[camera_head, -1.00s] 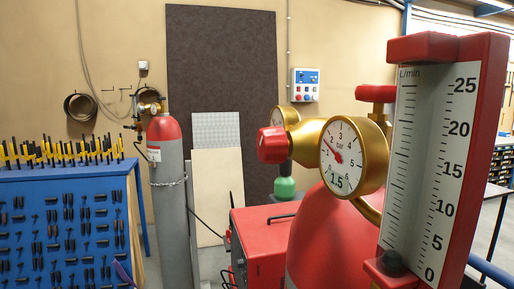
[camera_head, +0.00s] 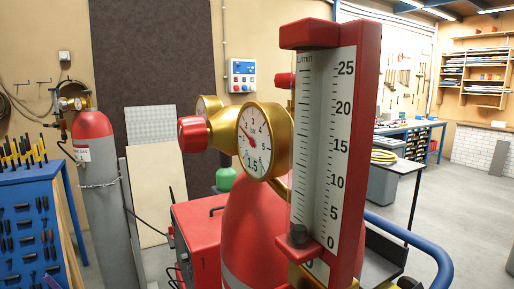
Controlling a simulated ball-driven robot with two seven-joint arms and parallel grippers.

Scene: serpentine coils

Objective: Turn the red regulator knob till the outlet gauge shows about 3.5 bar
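The red regulator knob (camera_head: 193,134) sticks out to the left of a brass regulator body (camera_head: 224,128) on top of a red cylinder (camera_head: 252,225). The outlet gauge (camera_head: 256,141) faces me with a white dial; its red needle points to the upper left, and 1.5 is printed low on the dial. A second brass gauge (camera_head: 208,105) sits behind, its face mostly turned away. A tall red flow meter (camera_head: 334,150) marked L/min stands in front on the right. Neither of my grippers is in view.
A red cabinet (camera_head: 199,240) stands below the knob. A grey cylinder with a red top (camera_head: 94,125) is chained at the left, beside a blue tool rack (camera_head: 25,225). A blue rail (camera_head: 425,245) curves at the right. Open floor (camera_head: 460,200) lies beyond it.

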